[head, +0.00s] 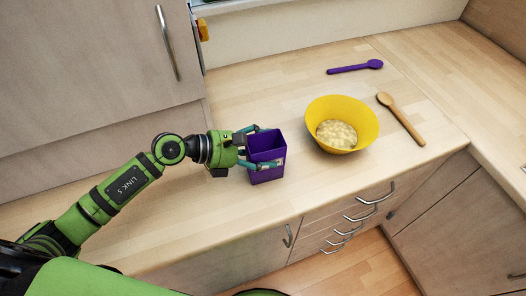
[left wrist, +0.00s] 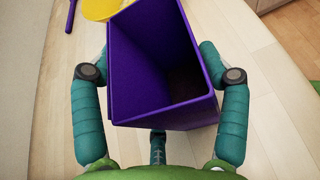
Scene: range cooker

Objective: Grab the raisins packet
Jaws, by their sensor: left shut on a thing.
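The raisins packet (head: 268,175) is a purple open-topped box standing upright at the counter's front edge. In the left wrist view the packet (left wrist: 135,75) fills the middle, its open top facing the camera and its inside dark. My left gripper (head: 268,149) is shut on the packet, with teal fingers on its two opposite sides. In the left wrist view the fingers of my left gripper (left wrist: 155,70) flank the box. Whether the packet is clear of the counter cannot be told. My right gripper is not in view.
A yellow bowl (head: 366,128) with pale contents stands right of the packet. A wooden spoon (head: 405,122) lies right of the bowl and a purple spoon (head: 352,68) lies behind it. The counter (head: 258,92) behind the packet is clear. Drawers with metal handles (head: 360,216) are below.

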